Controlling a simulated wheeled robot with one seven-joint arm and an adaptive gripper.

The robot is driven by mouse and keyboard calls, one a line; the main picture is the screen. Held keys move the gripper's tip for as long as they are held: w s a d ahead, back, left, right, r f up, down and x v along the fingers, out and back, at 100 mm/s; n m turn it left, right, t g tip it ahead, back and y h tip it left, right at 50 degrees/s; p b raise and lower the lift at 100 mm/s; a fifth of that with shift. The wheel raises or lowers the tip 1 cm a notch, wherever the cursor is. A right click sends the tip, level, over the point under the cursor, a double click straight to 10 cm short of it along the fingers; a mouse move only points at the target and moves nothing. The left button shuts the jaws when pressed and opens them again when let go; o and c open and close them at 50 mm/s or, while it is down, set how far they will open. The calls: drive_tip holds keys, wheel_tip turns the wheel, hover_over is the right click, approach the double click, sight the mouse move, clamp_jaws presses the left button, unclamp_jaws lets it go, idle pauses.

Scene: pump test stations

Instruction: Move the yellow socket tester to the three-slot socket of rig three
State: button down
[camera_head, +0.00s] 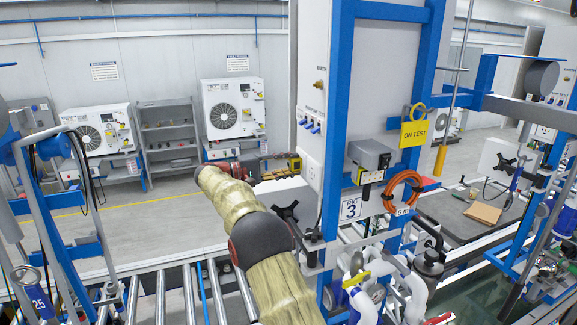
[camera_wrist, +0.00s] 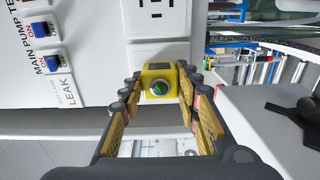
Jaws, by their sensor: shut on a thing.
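The yellow socket tester (camera_head: 294,163) is at the left edge of the rig's white panel in the head view. In the wrist view the tester (camera_wrist: 160,72) shows a green round face and sits between the fingertips. My gripper (camera_head: 278,172) is shut on its sides; the fingers also show in the wrist view (camera_wrist: 160,95). A white socket plate with dark slots (camera_wrist: 157,14) is just above the tester. Another white plate (camera_wrist: 158,52) is partly hidden behind it. I cannot tell whether the tester touches it.
Blue-and-white switches (camera_wrist: 45,29) are on the panel left of the sockets. A blue frame post (camera_head: 336,130), grey box (camera_head: 370,154) and orange cable coil (camera_head: 403,190) are right of the panel. Rollers (camera_head: 165,295) run below. A dark hand knob (camera_head: 287,212) is under my gripper.

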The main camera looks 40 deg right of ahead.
drive_tip(key=c, duration=1.2)
unclamp_jaws()
drive_tip(key=v, duration=1.2)
drive_tip(key=shift+f, duration=0.1)
